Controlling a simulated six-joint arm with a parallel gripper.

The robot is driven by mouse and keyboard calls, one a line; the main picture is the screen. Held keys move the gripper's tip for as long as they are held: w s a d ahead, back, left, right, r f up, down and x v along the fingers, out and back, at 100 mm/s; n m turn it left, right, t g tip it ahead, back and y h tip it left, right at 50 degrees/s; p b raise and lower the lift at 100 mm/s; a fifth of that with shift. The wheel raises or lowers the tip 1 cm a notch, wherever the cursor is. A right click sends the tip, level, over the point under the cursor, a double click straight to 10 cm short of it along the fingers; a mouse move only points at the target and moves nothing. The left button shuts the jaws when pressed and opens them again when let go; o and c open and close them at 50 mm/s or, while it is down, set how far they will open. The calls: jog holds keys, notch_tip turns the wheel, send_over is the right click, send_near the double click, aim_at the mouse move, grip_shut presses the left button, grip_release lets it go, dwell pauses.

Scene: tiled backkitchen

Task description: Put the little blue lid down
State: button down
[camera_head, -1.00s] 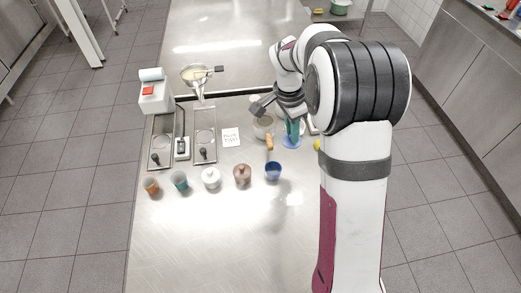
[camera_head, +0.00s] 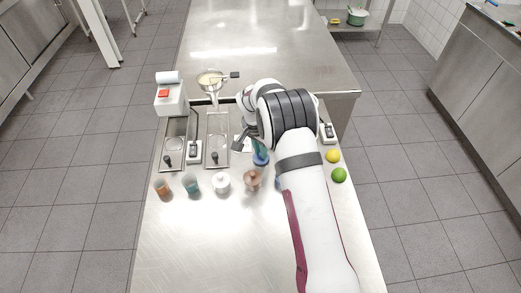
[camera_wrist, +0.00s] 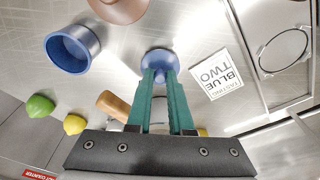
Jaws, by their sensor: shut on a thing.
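The little blue lid (camera_wrist: 158,62) is round and sits between the tips of my teal fingers. My gripper (camera_wrist: 160,75) is shut on it. In the head view the lid (camera_head: 261,160) shows below the fingers (camera_head: 260,149), just behind the brown lidded pot. I cannot tell how far it is above the steel counter. A blue cup (camera_wrist: 72,48) stands open to the left in the wrist view; my arm mostly hides it in the head view. A white card (camera_wrist: 217,78) reading "TASTING BLUE TWO" lies right of the lid in the wrist view.
A brown lidded pot (camera_head: 252,180), a white lidded pot (camera_head: 221,183), a teal cup (camera_head: 191,184) and an orange-brown cup (camera_head: 162,187) stand in a row. A lemon (camera_head: 333,156) and a lime (camera_head: 339,175) lie at right. The front counter is clear.

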aim_at(257, 161)
jog(key=shift+f, duration=0.15)
jog(key=c, duration=0.8)
grip_release()
notch_tip(257, 161, up, 12)
jog(key=s+a, duration=0.1)
jog(key=s+d+r+n, duration=0.1)
jog(key=s+d+r, duration=0.1)
jog(key=s+r, duration=0.75)
jog(key=s+y, duration=0.1)
jog(key=s, duration=0.8)
jog(key=s+n+g+y, duration=0.1)
jog(key=s, duration=0.8)
jog(key=s+f+n+y, duration=0.1)
jog(key=s, duration=0.9)
jog(key=shift+d+f, duration=0.1)
jog(key=shift+d, duration=0.25)
